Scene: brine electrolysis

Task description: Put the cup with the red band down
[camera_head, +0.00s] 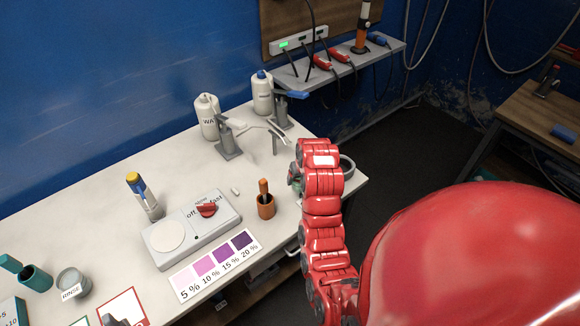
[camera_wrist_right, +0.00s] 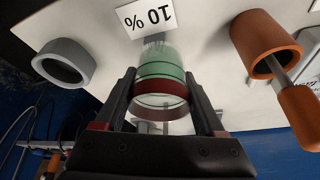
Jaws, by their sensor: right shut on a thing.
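The cup with the red band (camera_wrist_right: 160,66) is see-through with a green tint and sits between the fingers of my right gripper (camera_wrist_right: 160,78) in the right wrist view. The gripper is shut on it, with the red band low between the fingers. The white 10 % card (camera_wrist_right: 146,17) shows just beyond the cup. In the head view my right gripper (camera_head: 295,178) is at the right end of the white table (camera_head: 110,200), and my red arm hides most of the cup. I cannot tell whether the cup touches the table. My left gripper is not in view.
A grey ring-shaped holder (camera_head: 347,166) and an orange pot with a handled tool (camera_head: 266,205) flank the right gripper. Clamp stands (camera_head: 228,142) and white bottles (camera_head: 207,117) stand behind. A stirrer plate (camera_head: 192,230) and a colour card (camera_head: 215,265) lie to the left.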

